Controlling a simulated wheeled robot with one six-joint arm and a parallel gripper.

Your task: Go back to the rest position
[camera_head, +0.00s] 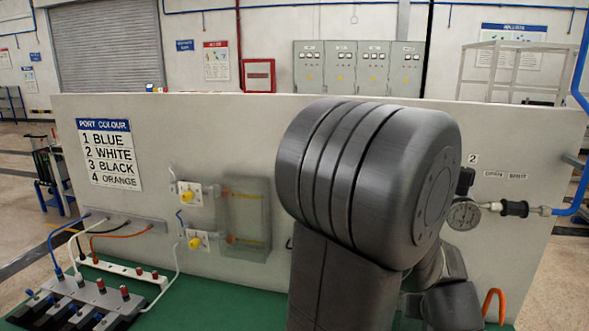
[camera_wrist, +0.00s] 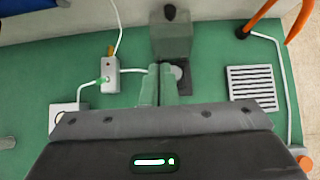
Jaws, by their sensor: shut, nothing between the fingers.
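My gripper (camera_wrist: 159,74) shows in the wrist view, above the green worktop (camera_wrist: 215,60). Its two fingers are together with nothing held between them. Just beyond the fingertips stands a grey-green block with a dark knob (camera_wrist: 171,35); I cannot tell whether the fingers touch it. In the head view my large grey arm link fills the centre right, and the gripper is hidden behind it.
In the wrist view a small grey box with a cable (camera_wrist: 111,75) lies left and a slotted plate (camera_wrist: 252,88) right. In the head view stand a light panel (camera_head: 160,250), a port colour sign (camera_head: 109,154), terminal blocks (camera_head: 80,300) and a gauge (camera_head: 464,214).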

